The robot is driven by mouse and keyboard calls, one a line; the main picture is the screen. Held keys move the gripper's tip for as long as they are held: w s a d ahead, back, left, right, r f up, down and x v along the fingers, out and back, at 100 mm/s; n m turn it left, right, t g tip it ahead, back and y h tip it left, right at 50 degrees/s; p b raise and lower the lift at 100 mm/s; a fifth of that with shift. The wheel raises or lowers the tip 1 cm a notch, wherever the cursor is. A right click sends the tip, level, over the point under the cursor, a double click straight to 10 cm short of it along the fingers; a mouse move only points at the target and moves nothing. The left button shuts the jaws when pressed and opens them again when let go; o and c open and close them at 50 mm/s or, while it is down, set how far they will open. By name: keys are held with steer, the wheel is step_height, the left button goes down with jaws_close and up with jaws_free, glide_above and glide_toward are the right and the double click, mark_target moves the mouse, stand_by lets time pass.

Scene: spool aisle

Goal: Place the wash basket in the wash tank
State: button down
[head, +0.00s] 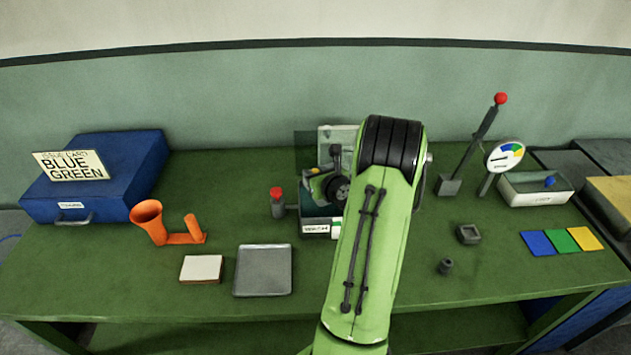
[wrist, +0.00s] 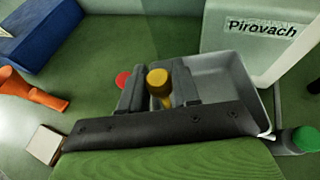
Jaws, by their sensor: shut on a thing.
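My gripper (wrist: 158,90) is shut on an upright post with a yellow round top (wrist: 158,77), which looks like the handle of the wash basket. The basket's body is hidden behind the fingers and the dark gripper housing. The wash tank (wrist: 240,92) is a grey open box directly beyond and to the right of the fingers. In the head view the tank's labelled front (head: 316,229) shows below my gripper (head: 331,184), while my arm covers its right side. I cannot tell how far the basket is above or inside the tank.
A red-topped post (head: 277,200) stands close left of the tank. A pale panel (wrist: 255,35) rises behind it, and a green knob (wrist: 303,138) is at its right. An orange holder (head: 170,226) and grey tray (head: 263,270) lie left. A red-knobbed lever (head: 480,140) stands right.

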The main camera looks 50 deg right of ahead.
steer(key=shift+d+f, duration=0.1)
steer(key=shift+f, duration=0.65)
steer(key=shift+w, duration=0.1)
steer(key=shift+r, duration=0.1)
steer(key=shift+f+b, duration=0.4)
steer(key=shift+f, duration=0.2)
steer(key=c, duration=0.8)
jaws_free()
